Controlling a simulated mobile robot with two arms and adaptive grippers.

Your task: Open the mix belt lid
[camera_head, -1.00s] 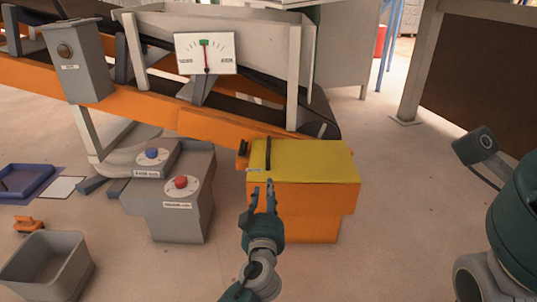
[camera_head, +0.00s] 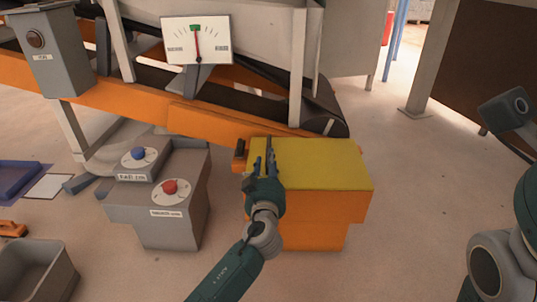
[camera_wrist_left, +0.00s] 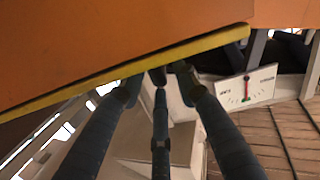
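The yellow lid (camera_head: 318,163) lies flat and closed on top of an orange box (camera_head: 310,215) at the end of the conveyor. My right gripper is out of view; only part of my right arm shows at the right.
A grey control box with a blue knob (camera_head: 138,153) and a red knob (camera_head: 170,187) stands left of the orange box. The orange-sided conveyor (camera_head: 180,112) and a gauge (camera_head: 196,40) are behind. A grey bin (camera_head: 38,270) is at lower left. Floor right of the box is clear.

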